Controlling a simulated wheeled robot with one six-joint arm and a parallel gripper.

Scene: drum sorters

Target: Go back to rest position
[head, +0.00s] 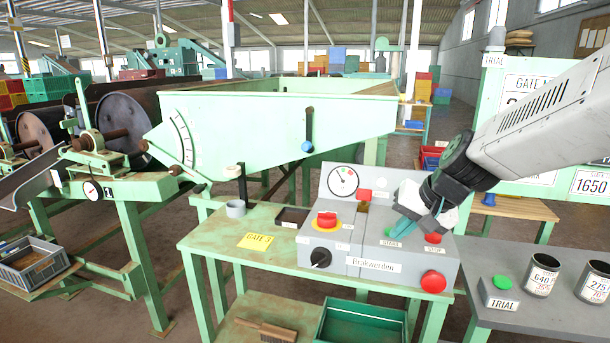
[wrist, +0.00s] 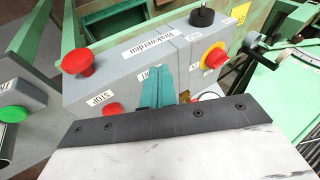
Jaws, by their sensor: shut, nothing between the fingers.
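My gripper (head: 402,226) is at the right side of the grey control box (head: 335,238), over its top panel by the START label. Its teal fingers are together with nothing between them, and they also show in the wrist view (wrist: 157,88). I cannot tell whether the fingertips touch the panel. A red STOP button (head: 433,238) is just right of my gripper. My white arm comes in from the right edge.
The box stands on a green table (head: 230,262). A grey table (head: 520,300) at right holds a TRIAL button (head: 502,283) and two cups.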

